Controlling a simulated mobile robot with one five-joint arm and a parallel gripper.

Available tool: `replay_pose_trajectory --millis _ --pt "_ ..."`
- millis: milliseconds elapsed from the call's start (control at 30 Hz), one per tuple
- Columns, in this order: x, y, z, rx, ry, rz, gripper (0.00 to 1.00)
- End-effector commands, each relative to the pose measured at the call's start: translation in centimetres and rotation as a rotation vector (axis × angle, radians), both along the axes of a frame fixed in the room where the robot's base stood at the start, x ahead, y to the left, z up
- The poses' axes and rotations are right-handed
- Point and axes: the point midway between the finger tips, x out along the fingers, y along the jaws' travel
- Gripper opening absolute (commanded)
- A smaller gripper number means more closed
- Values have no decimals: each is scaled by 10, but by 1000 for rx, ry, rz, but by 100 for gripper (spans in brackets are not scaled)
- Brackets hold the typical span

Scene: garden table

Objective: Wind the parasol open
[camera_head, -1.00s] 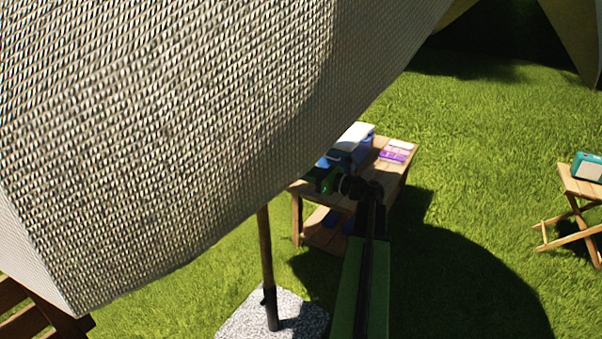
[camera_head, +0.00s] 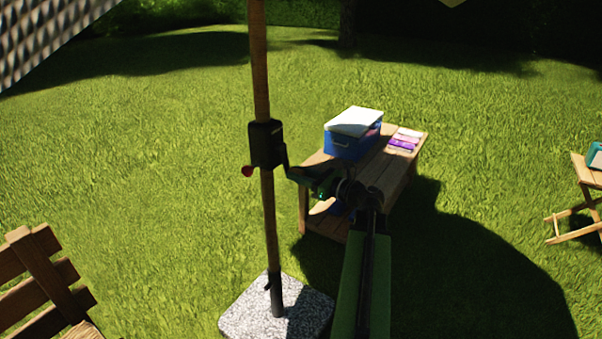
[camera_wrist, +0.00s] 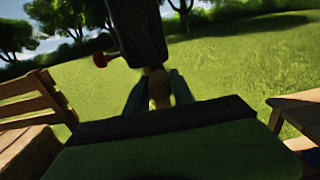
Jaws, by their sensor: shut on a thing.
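The parasol's wooden pole (camera_head: 260,60) stands upright in a speckled stone base (camera_head: 245,312). A black crank housing (camera_head: 267,143) with a red knob (camera_head: 247,171) is fixed on the pole. The red knob also shows in the wrist view (camera_wrist: 100,60). My gripper (camera_head: 300,174) is just right of the housing, at the end of the dark crank arm (camera_head: 284,158). In the wrist view my green fingers (camera_wrist: 159,95) are shut on the tan crank handle (camera_wrist: 159,86). The canopy (camera_head: 45,30) shows only at the top left; the rest is out of view.
A wooden table (camera_head: 385,173) with a blue cooler (camera_head: 350,142) and a purple packet (camera_head: 403,143) stands behind my gripper. A slatted wooden seat (camera_head: 40,270) is at the lower left, a folding stool (camera_head: 582,205) at the right. Open lawn lies between.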

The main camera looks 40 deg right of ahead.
Motion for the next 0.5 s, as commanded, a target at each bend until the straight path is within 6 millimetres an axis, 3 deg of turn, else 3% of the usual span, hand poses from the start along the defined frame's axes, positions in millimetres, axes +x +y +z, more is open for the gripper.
replay_pose_trajectory --millis 167,267,433,500 --pt "-8 29 -2 0 -1 4 0" --pt "-7 28 1 0 -1 2 0" --pt "-8 33 32 2 -4 1 0" --pt "-8 34 34 3 -3 0 0"
